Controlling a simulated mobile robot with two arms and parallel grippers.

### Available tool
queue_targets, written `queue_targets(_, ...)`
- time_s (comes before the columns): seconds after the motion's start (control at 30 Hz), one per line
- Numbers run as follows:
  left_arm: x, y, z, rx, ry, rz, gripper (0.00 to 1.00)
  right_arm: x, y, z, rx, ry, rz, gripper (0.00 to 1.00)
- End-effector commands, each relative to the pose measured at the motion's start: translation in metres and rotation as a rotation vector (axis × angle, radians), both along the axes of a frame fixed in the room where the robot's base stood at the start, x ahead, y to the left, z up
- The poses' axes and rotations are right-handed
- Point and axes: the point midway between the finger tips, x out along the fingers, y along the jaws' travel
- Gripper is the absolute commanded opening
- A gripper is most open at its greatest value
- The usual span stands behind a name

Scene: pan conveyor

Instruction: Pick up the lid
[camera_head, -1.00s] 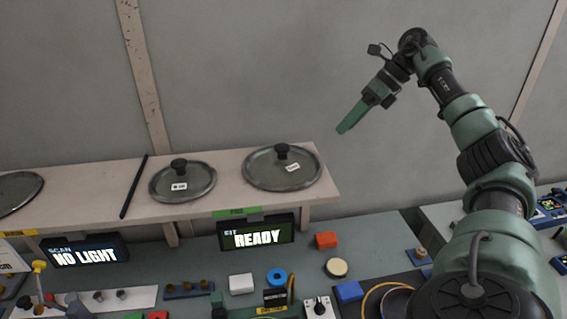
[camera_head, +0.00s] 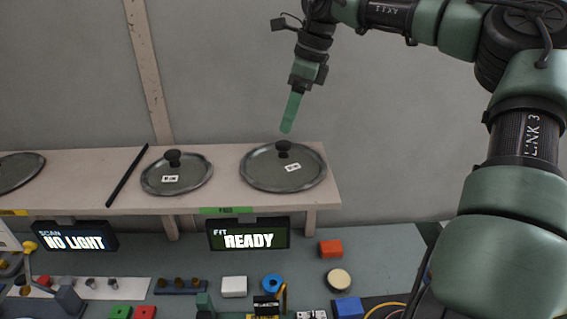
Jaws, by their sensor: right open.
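A large round grey lid (camera_head: 262,174) with a black knob and a white label lies on the right part of the shelf. A smaller lid (camera_head: 190,183) with a black knob and label lies to its left. A third lid (camera_head: 18,172) is cut off at the left edge. My right gripper (camera_head: 287,128) has green fingers pointing down, just above the large lid's knob and empty. The fingers overlap side-on in this view, and a small gap to the knob shows. My left gripper is not in view.
The pale shelf (camera_head: 225,200) also holds a black rod (camera_head: 127,176). The wall stands behind.

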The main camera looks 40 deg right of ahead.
Motion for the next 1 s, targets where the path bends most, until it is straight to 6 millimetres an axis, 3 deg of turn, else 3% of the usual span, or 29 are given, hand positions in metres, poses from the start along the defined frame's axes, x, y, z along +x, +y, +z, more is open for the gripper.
queue_targets(0.1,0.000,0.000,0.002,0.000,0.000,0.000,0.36,0.004,0.009,-0.009,0.000,0.010,0.016,0.61)
queue_targets(0.37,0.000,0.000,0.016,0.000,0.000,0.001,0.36,0.007,0.010,-0.035,0.002,0.011,0.015,0.61)
queue_targets(0.5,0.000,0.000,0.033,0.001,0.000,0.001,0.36,0.007,0.009,-0.055,0.003,0.012,0.013,0.61)
queue_targets(0.63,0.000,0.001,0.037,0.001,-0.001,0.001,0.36,0.011,0.011,-0.074,-0.001,0.012,0.013,0.61)
queue_targets(0.93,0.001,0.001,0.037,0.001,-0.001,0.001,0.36,0.013,0.012,-0.082,-0.001,0.008,0.012,0.61)
queue_targets(1.0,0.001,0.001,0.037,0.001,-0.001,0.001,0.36,0.013,0.012,-0.082,-0.001,0.008,0.012,0.44)
